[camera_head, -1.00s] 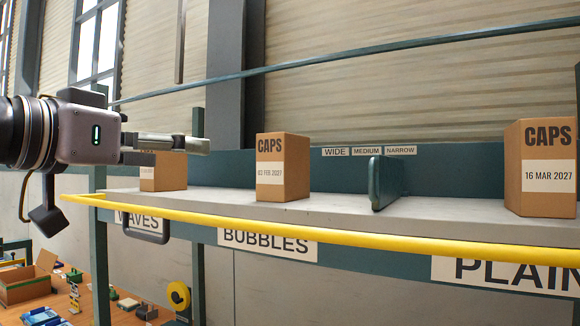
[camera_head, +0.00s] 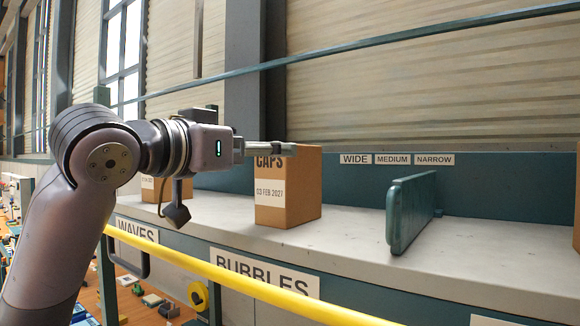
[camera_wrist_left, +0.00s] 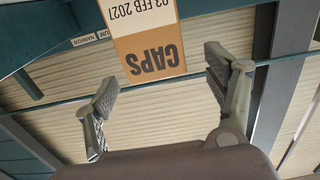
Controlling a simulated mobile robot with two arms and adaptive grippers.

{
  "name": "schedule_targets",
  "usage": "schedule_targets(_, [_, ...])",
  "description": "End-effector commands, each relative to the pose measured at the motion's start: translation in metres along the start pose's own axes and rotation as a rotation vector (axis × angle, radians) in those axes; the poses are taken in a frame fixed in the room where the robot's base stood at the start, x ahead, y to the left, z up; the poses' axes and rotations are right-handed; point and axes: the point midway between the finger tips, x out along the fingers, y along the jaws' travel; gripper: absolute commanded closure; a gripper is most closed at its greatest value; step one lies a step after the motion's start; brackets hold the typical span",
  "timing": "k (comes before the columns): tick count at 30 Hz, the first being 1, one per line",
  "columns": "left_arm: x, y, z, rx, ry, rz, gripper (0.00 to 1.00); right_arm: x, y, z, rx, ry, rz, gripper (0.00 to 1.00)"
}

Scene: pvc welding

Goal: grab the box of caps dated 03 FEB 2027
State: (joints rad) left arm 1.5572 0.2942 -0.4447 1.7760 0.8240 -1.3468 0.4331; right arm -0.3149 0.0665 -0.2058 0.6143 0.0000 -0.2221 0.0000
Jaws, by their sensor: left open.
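The caps box dated 03 FEB 2027 (camera_head: 287,195) stands upright on the shelf (camera_head: 350,250), above the BUBBLES label. My left gripper (camera_head: 278,149) reaches in from the left at the height of the box's top edge and overlaps its upper front in the head view. In the left wrist view, the same box (camera_wrist_left: 146,40) appears upside down, ahead of and between the spread fingers of my open left gripper (camera_wrist_left: 160,88). No finger visibly touches the box there. My right gripper is not in view.
Another box (camera_head: 152,188) stands left on the shelf, partly hidden by my left arm. A green divider (camera_head: 410,212) stands right of the dated box. A yellow rail (camera_head: 250,287) runs along the shelf front. A box edge (camera_head: 577,205) shows far right.

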Motion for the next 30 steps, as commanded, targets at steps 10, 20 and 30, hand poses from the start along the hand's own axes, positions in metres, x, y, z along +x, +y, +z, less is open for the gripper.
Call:
schedule_targets(10, [0.030, 0.001, -0.003, -0.001, -0.001, 0.000, 0.22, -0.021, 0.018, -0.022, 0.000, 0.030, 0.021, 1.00])
schedule_targets(20, [0.071, 0.004, -0.006, -0.002, -0.002, 0.000, 0.22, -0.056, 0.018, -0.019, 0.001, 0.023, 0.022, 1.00])
schedule_targets(30, [0.077, 0.004, -0.002, 0.000, 0.001, -0.001, 0.24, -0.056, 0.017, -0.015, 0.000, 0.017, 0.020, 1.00])
